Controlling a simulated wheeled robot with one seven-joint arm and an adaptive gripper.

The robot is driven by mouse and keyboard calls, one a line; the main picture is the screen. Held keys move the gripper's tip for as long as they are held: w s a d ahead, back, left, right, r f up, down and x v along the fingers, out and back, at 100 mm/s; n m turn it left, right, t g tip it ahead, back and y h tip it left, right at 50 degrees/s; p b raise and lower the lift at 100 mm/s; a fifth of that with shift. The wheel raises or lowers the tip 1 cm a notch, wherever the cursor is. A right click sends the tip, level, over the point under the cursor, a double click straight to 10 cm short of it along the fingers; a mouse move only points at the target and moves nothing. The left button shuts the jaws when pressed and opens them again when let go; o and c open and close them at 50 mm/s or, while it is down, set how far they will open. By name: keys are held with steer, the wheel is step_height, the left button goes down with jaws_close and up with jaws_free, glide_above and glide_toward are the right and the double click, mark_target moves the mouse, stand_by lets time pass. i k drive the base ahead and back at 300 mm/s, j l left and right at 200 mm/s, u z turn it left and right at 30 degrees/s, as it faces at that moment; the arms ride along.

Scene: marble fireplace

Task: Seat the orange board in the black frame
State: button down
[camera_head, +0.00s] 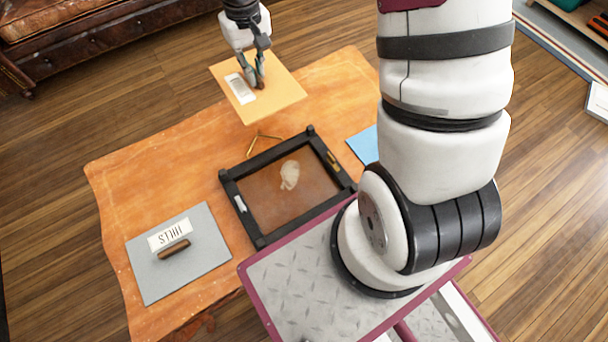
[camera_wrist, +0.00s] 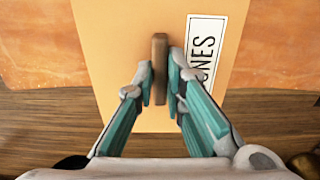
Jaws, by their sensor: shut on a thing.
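The orange board (camera_head: 280,92) is a flat light-orange panel with a white label and a brown bar handle. My gripper (camera_head: 257,84) is shut on that handle, and the board hangs level above the far part of the table. In the wrist view the board (camera_wrist: 121,60) fills the middle, and my gripper (camera_wrist: 160,85) has a finger on each side of the brown handle (camera_wrist: 159,55). The label (camera_wrist: 204,48) there reads "...ONES", partly hidden by a finger. The black frame (camera_head: 237,197) lies on the table, nearer than the board, with a pale patch inside it.
A grey board (camera_head: 205,265) with a handle and a label reading "HILLS" lies at the table's near left. A blue board (camera_head: 364,146) lies right of the frame, partly hidden by my arm. A small brass stand (camera_head: 263,137) is behind the frame.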

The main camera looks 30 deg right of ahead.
mark_target(288, 187)
steer(key=j+z, duration=0.15)
steer(key=z, duration=0.25)
steer(key=k+j+z, duration=0.15)
steer(key=z, duration=0.2)
steer(key=k+j+z, duration=0.1)
steer(key=z, duration=0.3)
steer(key=k+j, duration=0.55)
steer(key=k, duration=0.1)
